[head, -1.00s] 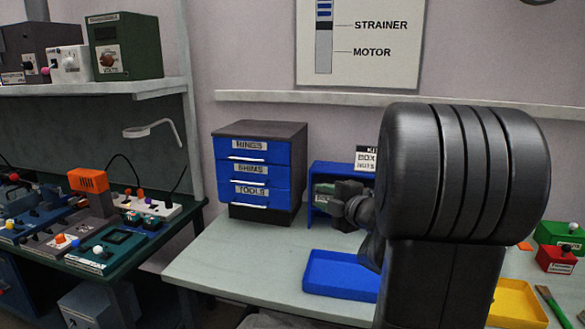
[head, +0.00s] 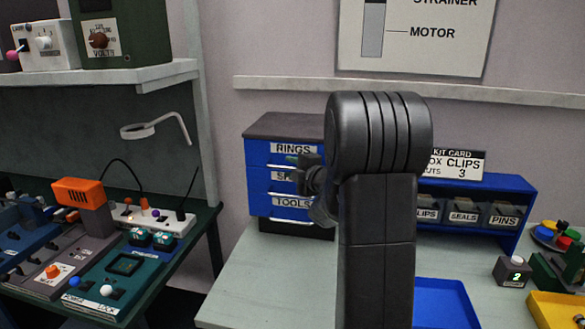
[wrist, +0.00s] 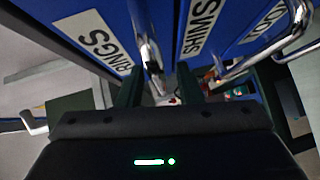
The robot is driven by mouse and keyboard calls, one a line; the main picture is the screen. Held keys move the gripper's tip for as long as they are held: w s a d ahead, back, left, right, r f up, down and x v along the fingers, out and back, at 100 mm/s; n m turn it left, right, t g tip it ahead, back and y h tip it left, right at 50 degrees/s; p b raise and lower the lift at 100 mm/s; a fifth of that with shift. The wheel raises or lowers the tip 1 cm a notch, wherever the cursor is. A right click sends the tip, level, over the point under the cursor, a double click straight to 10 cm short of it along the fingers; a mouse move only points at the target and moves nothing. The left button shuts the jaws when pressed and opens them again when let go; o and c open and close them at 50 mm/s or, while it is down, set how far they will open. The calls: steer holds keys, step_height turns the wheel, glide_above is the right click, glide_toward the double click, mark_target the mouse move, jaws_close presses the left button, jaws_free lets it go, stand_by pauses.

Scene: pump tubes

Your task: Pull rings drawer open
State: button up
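The blue rings drawer (head: 262,151) is the top drawer of a cabinet and looks shut. Its label also shows at the left in the wrist view (wrist: 95,40). Its bright metal handle (wrist: 151,66) lies in front of the drawer, in line with the gap between my fingers. My gripper (wrist: 158,88) is open, with one dark green finger on each side of that gap. I cannot tell whether a finger touches the handle. In the head view my gripper (head: 296,168) is in front of the cabinet, and my arm hides the right part of the drawer fronts.
The shims drawer (wrist: 205,25) and tools drawer (head: 262,203) are below the rings drawer. A blue rack of bins (head: 520,190) stands right of the cabinet. A blue tray (head: 445,300) lies on the table. A green bench with devices (head: 205,225) is at the left.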

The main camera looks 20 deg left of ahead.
jaws_close()
steer(key=s+d+b, duration=0.4)
steer(key=s+b, duration=0.4)
steer(key=s, duration=0.9)
steer(key=shift+s, duration=0.1)
jaws_free()
steer(key=shift+d, duration=0.1)
